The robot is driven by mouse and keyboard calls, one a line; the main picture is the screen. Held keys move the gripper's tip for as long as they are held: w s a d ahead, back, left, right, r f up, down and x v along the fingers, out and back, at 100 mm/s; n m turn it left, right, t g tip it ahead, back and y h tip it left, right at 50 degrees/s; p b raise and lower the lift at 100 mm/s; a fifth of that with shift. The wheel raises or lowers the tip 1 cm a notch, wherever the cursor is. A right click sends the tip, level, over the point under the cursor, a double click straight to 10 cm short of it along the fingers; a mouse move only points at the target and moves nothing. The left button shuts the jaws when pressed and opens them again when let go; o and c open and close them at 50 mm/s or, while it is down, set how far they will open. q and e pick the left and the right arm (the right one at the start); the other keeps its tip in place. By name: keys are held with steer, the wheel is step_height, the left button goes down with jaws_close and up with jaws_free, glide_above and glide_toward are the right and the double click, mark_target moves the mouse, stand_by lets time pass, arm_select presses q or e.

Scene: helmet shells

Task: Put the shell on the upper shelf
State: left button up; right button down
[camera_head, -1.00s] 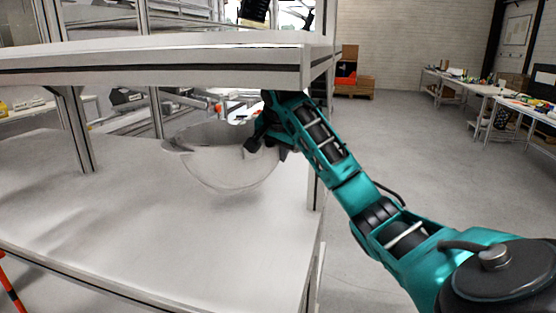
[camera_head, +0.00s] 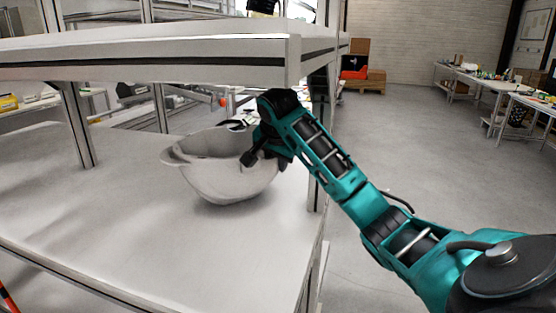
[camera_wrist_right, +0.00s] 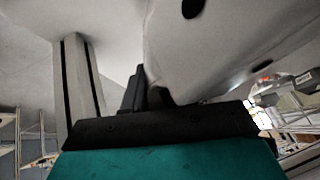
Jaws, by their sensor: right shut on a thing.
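The shell (camera_head: 228,180) is a pale grey helmet shell with its open side up. It is at the lower shelf (camera_head: 150,240), under the front right part of the upper shelf (camera_head: 150,58). My right gripper (camera_head: 256,158) is shut on the shell's right rim. Whether the shell rests on the lower shelf or is just above it, I cannot tell. In the right wrist view the shell (camera_wrist_right: 225,45) fills the upper right, close against the dark gripper fingers (camera_wrist_right: 150,92). My left gripper is in neither view.
A shelf post (camera_head: 315,180) stands just right of my right gripper, and another post (camera_head: 78,125) is at the left. The upper shelf's edge is just above my right wrist. Open floor (camera_head: 430,180) lies to the right, with work tables (camera_head: 495,90) farther back.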

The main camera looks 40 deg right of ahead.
steer(key=c, duration=0.9)
jaws_free()
steer(key=shift+f, duration=0.1)
steer(key=v, duration=0.3)
steer(key=shift+w, duration=0.1)
steer(key=shift+s+a, duration=2.1)
steer(key=shift+s, duration=0.15)
steer(key=shift+s+a, duration=2.05)
steer(key=shift+s, duration=0.15)
